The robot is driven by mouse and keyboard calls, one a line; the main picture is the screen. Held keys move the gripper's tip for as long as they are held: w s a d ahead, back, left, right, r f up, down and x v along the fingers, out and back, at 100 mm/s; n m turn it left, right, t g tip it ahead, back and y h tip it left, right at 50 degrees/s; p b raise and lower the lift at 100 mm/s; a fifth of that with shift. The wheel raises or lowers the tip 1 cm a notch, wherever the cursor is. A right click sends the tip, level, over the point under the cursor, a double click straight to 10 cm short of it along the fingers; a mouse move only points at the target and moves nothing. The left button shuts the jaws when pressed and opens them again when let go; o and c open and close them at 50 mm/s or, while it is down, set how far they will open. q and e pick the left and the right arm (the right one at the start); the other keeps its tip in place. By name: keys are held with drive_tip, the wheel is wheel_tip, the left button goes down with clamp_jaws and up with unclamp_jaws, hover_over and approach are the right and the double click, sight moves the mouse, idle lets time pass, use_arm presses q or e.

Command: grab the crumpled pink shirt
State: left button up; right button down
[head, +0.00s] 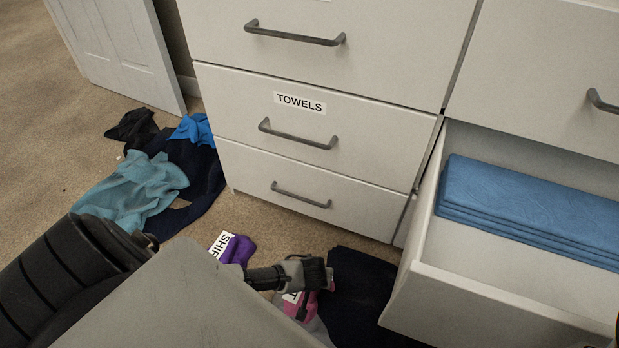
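A crumpled pink cloth (311,303), which looks like the pink shirt, lies low in the middle of the head view. It is mostly hidden behind my gripper and a grey panel of my own body. My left gripper (303,290) reaches in from the left and is right over the pink cloth, with a finger pointing down at it. I cannot tell whether the fingers touch or hold the cloth. My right gripper does not show clearly.
Purple cloth (238,250) lies by a label reading "SHIR" (221,243). Dark navy cloth (358,292) lies right of the pink one. Teal cloth (135,190) and other dark clothes lie left. An open drawer (470,302) with folded blue towels (530,205) juts out right; a "TOWELS" drawer (240,98) is shut.

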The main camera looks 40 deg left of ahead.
use_arm(q)
drive_tip(key=shift+c, duration=0.4)
drive_tip(key=c, duration=0.9)
drive_tip(key=shift+c, duration=0.2)
drive_tip(key=shift+r, duration=0.15)
